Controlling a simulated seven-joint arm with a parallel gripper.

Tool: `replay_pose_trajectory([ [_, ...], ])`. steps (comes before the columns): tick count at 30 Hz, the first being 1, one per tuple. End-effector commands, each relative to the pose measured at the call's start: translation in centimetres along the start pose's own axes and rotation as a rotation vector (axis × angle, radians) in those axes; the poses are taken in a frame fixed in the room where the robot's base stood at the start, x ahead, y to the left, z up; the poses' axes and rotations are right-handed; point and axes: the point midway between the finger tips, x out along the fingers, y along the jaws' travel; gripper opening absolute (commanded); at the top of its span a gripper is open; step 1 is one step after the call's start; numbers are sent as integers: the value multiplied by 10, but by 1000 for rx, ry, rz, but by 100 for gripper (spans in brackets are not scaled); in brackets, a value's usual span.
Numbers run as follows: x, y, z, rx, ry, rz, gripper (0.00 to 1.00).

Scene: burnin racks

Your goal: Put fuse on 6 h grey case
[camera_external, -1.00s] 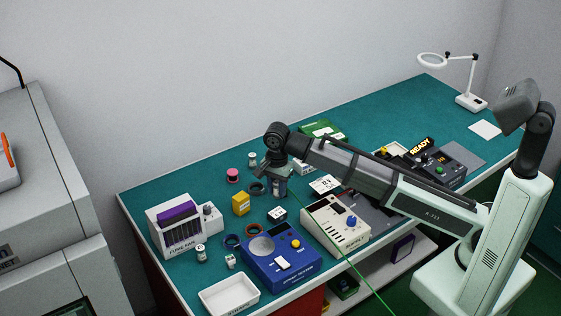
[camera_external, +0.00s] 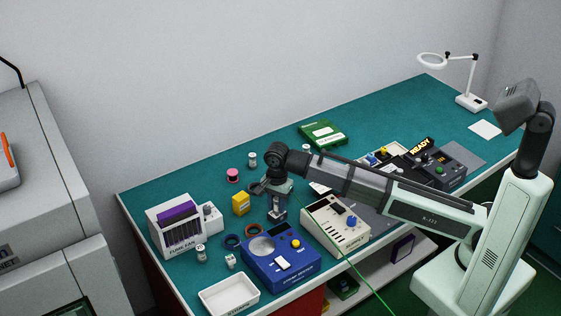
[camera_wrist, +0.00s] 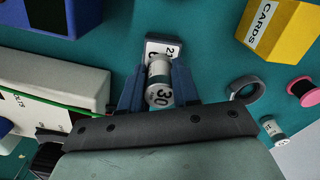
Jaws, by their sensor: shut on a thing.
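My gripper (camera_wrist: 158,90) is shut on a small grey-and-white cylinder marked 30 (camera_wrist: 159,84), which looks like the fuse. In the outside view my gripper (camera_external: 277,208) hangs just behind the blue device and left of the beige one. A small white-topped dark block with digits (camera_wrist: 161,49) lies directly beyond the cylinder in the wrist view; I cannot tell whether they touch. A dark grey case with a READY sign (camera_external: 440,165) stands at the right of the bench. I cannot read a 6 h mark on any case.
The blue device (camera_external: 270,275) and beige device (camera_external: 345,238) stand close by. A yellow box (camera_external: 240,204), dark ring (camera_wrist: 245,88) and pink spool (camera_external: 233,175) are near. A fuse rack (camera_external: 165,240) and white tray (camera_external: 228,294) are left.

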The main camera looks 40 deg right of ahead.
Motion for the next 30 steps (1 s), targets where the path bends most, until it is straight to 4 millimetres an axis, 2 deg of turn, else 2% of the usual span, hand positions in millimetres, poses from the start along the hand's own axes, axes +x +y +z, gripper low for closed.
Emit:
replay_pose_trajectory([
  [1, 2, 0, 0, 0, 0, 0, 0],
  [2, 2, 0, 0, 0, 0, 0, 31],
  [9, 1, 0, 0, 0, 0, 0, 54],
  [20, -3, 0, 0, 0, 0, 0, 56],
  [23, -11, -1, 0, 0, 0, -1, 56],
  [30, -50, -1, 0, 0, 0, -2, 56],
])
